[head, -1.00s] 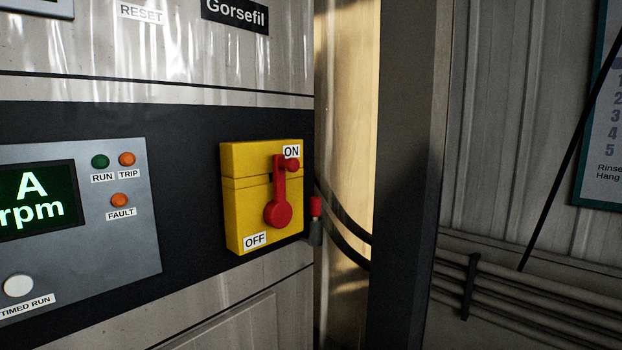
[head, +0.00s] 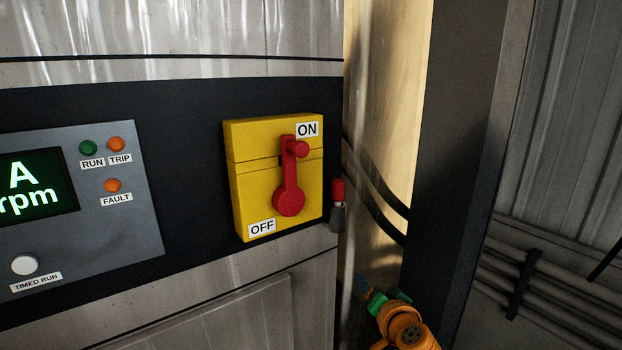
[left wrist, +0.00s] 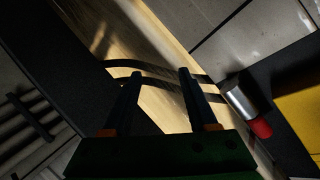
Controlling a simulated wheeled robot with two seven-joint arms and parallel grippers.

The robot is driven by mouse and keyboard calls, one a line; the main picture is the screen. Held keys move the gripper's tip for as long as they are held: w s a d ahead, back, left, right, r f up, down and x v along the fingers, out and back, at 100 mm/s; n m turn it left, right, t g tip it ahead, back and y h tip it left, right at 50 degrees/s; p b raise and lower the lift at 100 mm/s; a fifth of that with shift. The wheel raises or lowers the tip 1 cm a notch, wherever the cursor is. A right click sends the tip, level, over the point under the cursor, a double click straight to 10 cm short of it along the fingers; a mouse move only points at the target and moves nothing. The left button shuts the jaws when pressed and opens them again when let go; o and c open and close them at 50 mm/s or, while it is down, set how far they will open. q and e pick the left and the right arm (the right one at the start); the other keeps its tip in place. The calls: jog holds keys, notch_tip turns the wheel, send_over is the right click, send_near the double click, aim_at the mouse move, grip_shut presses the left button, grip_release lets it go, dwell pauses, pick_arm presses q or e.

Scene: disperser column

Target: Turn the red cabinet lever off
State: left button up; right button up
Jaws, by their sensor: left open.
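The red lever (head: 290,180) is on the front of a yellow cabinet switch box (head: 245,190). Its round hub is low and its knob points up at the ON label; the OFF label is at the lower left. My left gripper (left wrist: 160,75) is open and empty in the left wrist view, in front of the brass-coloured column, with a corner of the yellow box at the right edge. The green and orange wrist at the bottom of the head view (head: 364,286) fits this gripper, below and right of the box, apart from the lever. My right gripper is not in view.
A red-tipped grey cylinder (head: 337,205) sticks out just right of the box. Black cables (head: 375,195) cross the brass-coloured column (head: 380,100). A dark post (head: 455,150) stands to its right. A control panel (head: 140,240) is at left. The space before the box looks clear.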

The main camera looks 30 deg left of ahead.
pick_arm(q)
notch_tip(320, 180, up, 15)
jog(key=s+a+n+y, duration=0.1)
jog(key=s+n+y, duration=0.1)
jog(key=n+y, duration=0.15)
jog(key=n+g+y+p, duration=0.2)
jog(key=n+g+y, duration=0.15)
jog(key=n, duration=0.65)
send_near(303, 150)
jog(key=x, duration=0.3)
jog(key=shift+a+r+g+y, duration=0.15)
jog(key=shift+a+g+y, duration=0.15)
jog(key=shift+a, duration=0.25)
jog(key=p+x, duration=0.1)
jog(key=x, duration=0.2)
jog(key=w+p+x, duration=0.1)
jog(key=x, duration=0.2)
jog(key=shift+p, duration=0.4)
jog(key=shift+s+a+f, duration=0.1)
jog(key=shift+a+f, duration=0.1)
jog(key=shift+f, duration=0.05)
jog(key=shift+d, duration=0.15)
jog(key=shift+c, duration=1.3)
grip_shut()
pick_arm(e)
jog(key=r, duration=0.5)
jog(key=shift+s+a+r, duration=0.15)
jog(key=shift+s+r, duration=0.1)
